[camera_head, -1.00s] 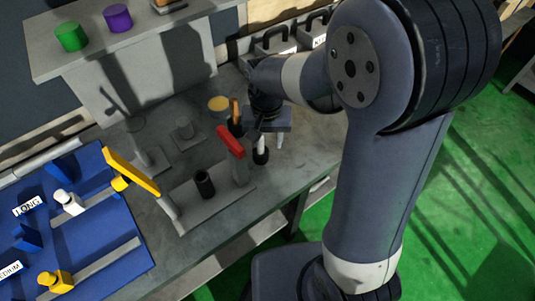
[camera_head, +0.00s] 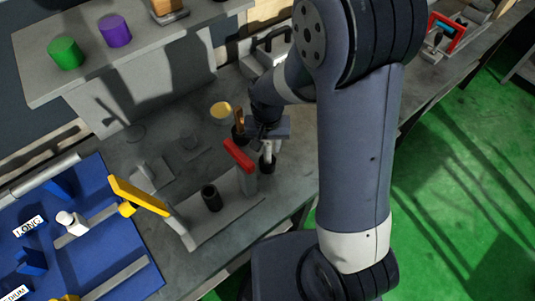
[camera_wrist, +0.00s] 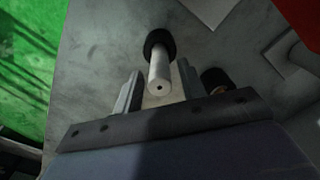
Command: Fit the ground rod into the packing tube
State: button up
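A pale grey rod (camera_head: 267,149) stands upright with its lower end in a short black round holder (camera_head: 267,166) on the bench. The wrist view shows the rod's end face with a small centre hole (camera_wrist: 159,87), and the black ring around its far end (camera_wrist: 159,43). My gripper (camera_head: 268,138) is above the rod, pointing down. In the wrist view its two fingers (camera_wrist: 159,92) stand apart on either side of the rod, with gaps showing. A hollow black tube (camera_head: 211,197) stands upright on a grey base; I cannot tell which black piece is the packing tube.
A red-topped post (camera_head: 239,155) stands close left of the rod, and a yellow bar (camera_head: 139,196) farther left. A blue labelled board (camera_head: 100,250) lies at left; a shelf (camera_head: 35,85) stands behind.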

grip_shut()
jog(key=shift+r, duration=0.15)
dwell(0.6)
